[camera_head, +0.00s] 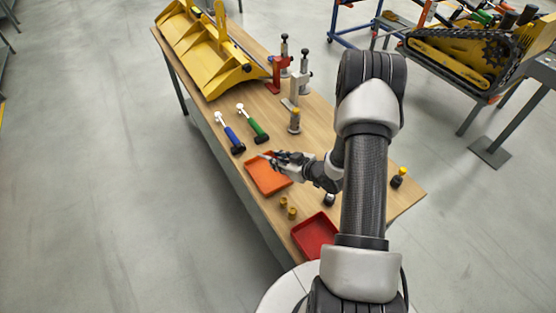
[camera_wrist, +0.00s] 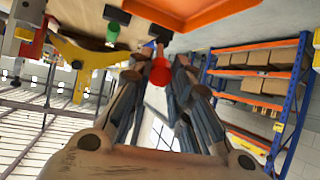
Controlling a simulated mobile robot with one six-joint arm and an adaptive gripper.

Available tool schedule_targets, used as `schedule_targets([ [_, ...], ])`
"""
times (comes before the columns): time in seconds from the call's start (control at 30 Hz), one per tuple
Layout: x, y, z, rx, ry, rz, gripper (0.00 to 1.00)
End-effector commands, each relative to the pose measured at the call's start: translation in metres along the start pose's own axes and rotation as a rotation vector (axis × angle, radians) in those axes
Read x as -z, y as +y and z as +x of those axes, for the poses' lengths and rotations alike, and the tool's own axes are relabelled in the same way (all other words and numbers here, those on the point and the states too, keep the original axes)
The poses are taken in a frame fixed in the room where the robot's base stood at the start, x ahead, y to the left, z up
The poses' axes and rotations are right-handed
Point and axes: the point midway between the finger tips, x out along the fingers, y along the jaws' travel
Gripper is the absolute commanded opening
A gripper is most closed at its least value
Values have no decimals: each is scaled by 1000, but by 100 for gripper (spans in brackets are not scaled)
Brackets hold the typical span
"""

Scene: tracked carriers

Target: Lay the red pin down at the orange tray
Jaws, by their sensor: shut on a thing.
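My gripper (camera_head: 276,157) is over the far edge of the orange tray (camera_head: 268,181) on the wooden table. In the wrist view my gripper (camera_wrist: 160,66) is shut on the red pin (camera_wrist: 160,72), whose round red end shows between the fingertips. The orange tray (camera_wrist: 190,15) shows at the top of the wrist view, apart from the pin. The tray's visible floor is bare. In the head view my fingers and arm hide most of the pin, so its tilt cannot be told.
A blue-handled tool (camera_head: 231,138) and a green-handled tool (camera_head: 255,126) lie beyond the tray. Brass pieces (camera_head: 288,207) and a red tray (camera_head: 314,236) are nearer. Upright fixtures (camera_head: 295,92) and a yellow bucket (camera_head: 207,50) stand farther back.

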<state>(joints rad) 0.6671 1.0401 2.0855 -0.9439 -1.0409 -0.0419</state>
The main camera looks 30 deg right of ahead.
Motion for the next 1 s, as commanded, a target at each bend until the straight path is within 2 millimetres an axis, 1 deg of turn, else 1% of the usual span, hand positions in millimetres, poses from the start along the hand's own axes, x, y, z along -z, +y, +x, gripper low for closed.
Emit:
schedule_targets([
  [0.03, -8, 0, 5, 0, 1, 0, 0],
  [0.53, -50, -3, 29, 0, 1, 1, 0],
  [0.7, -56, -3, 32, 0, 1, 1, 0],
  [0.97, -56, -3, 32, 0, 1, 0, 0],
  [1.0, -56, -3, 32, 0, 1, 0, 20],
])
